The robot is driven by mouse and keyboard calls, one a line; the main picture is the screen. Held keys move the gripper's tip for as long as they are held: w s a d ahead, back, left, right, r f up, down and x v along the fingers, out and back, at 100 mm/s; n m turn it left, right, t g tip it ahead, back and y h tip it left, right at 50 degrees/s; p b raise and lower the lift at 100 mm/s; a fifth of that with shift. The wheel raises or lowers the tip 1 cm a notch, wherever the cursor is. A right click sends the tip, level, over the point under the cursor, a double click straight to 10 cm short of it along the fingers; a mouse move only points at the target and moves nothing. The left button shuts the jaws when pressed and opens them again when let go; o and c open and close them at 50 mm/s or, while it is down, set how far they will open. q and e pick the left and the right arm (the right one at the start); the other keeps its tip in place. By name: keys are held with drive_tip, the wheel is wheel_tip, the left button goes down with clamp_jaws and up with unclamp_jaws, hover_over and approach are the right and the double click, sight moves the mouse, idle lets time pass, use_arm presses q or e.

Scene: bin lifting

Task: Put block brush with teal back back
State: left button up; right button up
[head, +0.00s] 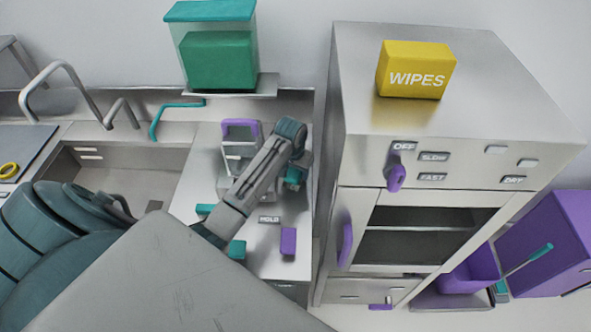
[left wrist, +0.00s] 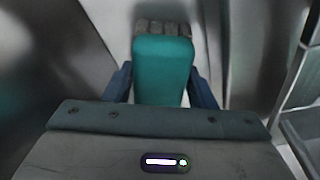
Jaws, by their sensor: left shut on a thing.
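The block brush (left wrist: 162,68) has a teal back and grey bristles at its far end. In the left wrist view it sits between the two dark blue fingers of my left gripper (left wrist: 161,82), which is shut on it. In the head view my left gripper (head: 293,178) is over the narrow counter beside the tall steel cabinet, mostly hidden by its own arm. The brush cannot be made out clearly there. The brush's resting place cannot be identified. My right gripper is not in view.
The steel cabinet (head: 350,90) stands close on the right, with a yellow wipes box (head: 416,70) on top. A grey appliance with a purple handle (head: 240,129) stands on the counter. A sink (head: 125,170) is left; a green-filled container (head: 218,60) sits on a shelf above.

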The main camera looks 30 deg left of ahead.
sight(294, 172)
use_arm(q)
drive_tip(key=o, duration=0.7)
drive_tip(key=shift+f, duration=0.15)
drive_tip(key=shift+c, duration=0.2)
drive_tip(key=shift+o, duration=0.3)
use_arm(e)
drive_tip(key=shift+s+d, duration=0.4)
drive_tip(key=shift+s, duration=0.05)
